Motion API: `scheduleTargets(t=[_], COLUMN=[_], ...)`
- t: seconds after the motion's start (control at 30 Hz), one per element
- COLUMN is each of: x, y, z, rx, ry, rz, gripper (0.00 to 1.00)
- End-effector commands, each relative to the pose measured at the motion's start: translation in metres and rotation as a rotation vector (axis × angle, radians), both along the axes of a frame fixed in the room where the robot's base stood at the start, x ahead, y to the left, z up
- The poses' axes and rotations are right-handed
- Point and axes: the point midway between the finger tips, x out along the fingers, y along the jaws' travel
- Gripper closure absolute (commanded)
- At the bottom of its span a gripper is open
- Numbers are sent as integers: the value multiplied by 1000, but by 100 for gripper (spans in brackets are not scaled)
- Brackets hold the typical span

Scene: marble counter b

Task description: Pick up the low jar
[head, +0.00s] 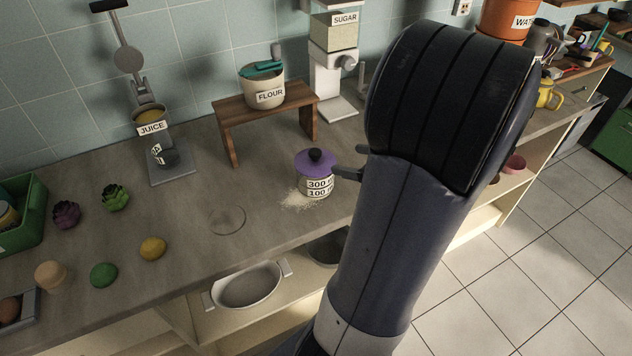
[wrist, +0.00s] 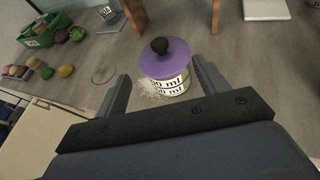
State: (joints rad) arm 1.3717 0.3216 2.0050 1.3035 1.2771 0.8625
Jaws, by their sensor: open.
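The low jar (head: 316,184) stands upright on the counter, with a purple lid, a dark round knob and a label reading 300 ml. In the wrist view the jar (wrist: 167,68) sits ahead of and between the fingers of my gripper (wrist: 160,92), nearer the right finger. The gripper is open and holds nothing. In the head view my arm hides most of the gripper; a dark finger (head: 347,173) shows just right of the jar. I cannot tell whether it touches the jar.
Spilled pale powder (head: 300,200) lies around the jar's base. A wooden stand (head: 225,112) with a flour crock (head: 262,88) is behind it, and a sugar dispenser (head: 335,65) is behind right. A clear disc (head: 227,220) lies to the left. The counter's front edge is close.

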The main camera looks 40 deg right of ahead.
Motion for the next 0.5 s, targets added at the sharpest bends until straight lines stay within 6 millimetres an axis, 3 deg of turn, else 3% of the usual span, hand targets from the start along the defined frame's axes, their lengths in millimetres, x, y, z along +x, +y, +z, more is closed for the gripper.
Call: scheduleTargets(t=[0.03, 0.37, 0.5], x=[0, -4, -5], y=[0, -5, -6], z=[-13, -78, -90], rx=[0, -1, -1], ry=[0, 0, 0], rz=[0, -1, 0], gripper=[27, 0, 0])
